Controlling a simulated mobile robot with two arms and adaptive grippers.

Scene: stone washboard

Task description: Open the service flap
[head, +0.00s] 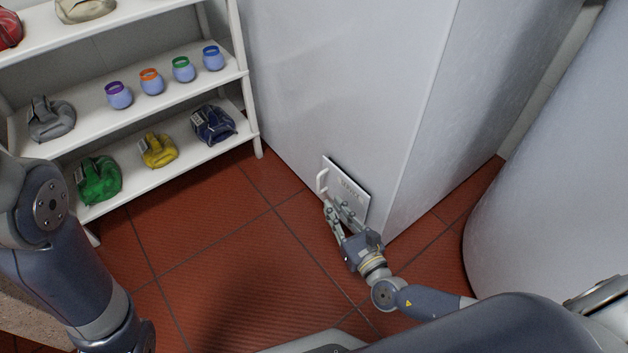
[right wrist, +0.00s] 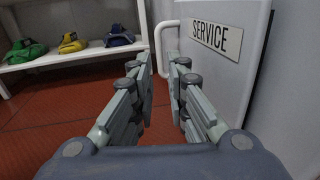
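The service flap (head: 350,188) is a pale panel low on the white wall block, with a white bar handle (head: 321,181) on its left side. In the right wrist view the flap (right wrist: 222,75) carries a "SERVICE" label (right wrist: 217,38), and its handle (right wrist: 161,45) stands just beyond the fingertips. My right gripper (head: 333,204) is low in front of the flap, just below the handle. Its fingers are apart with nothing between them; it also shows in the right wrist view (right wrist: 163,68). A dark line edges the flap; I cannot tell whether it is ajar. My left gripper is out of view.
A white shelf unit (head: 190,165) at the left holds several coloured jars and bags. A large rounded pale body (head: 560,170) stands at the right. The red tiled floor (head: 235,240) between shelf and flap is clear.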

